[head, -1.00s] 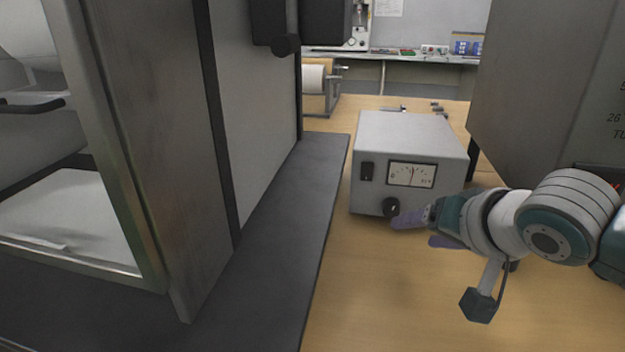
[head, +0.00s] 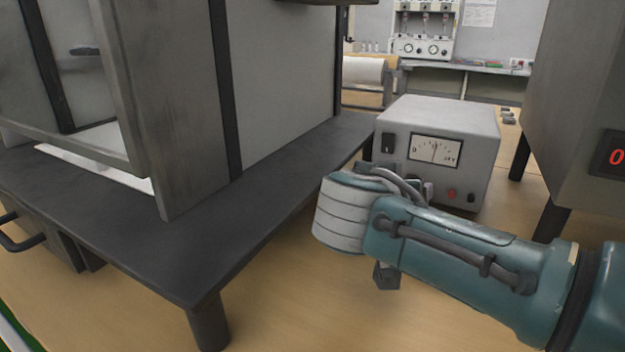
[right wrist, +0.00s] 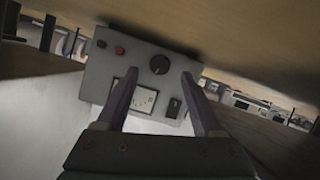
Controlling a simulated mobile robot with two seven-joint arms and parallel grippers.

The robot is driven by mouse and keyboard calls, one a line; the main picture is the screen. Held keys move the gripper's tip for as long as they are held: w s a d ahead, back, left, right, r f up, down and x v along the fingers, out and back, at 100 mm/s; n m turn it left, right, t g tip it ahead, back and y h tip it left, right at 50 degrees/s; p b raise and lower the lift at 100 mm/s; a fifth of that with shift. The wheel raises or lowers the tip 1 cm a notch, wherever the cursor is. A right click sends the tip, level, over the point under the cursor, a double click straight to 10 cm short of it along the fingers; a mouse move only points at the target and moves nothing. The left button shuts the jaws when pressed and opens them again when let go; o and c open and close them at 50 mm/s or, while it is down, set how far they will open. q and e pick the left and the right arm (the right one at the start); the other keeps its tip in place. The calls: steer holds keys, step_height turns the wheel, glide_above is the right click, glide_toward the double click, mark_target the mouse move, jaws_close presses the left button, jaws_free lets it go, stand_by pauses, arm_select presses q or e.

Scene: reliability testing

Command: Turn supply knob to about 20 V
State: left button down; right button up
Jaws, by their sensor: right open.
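The supply is a light grey box (head: 455,122) with a front panel, standing on the wooden bench. Its needle meter (head: 435,150) has the needle near mid-scale; the exact value is too small to read. In the right wrist view the picture is inverted and the black round knob (right wrist: 159,64) shows on the panel, with the meter (right wrist: 140,99) below it. My right gripper (right wrist: 160,76) is open, its two purple fingers pointing at the panel on either side of the knob's line. No contact is visible. In the head view my right wrist hides the knob. My left gripper is out of view.
A black switch (head: 388,143) and a red terminal (head: 451,194) are on the panel. A dark raised platform (head: 225,215) with a large grey cabinet stands at left. Another grey cabinet (head: 585,95) stands close at right. Bare bench lies in front.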

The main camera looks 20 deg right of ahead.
steer(key=shift+b+x, duration=0.6)
steer(key=shift+x, duration=1.4)
steer(key=shift+s, duration=0.1)
jaws_close()
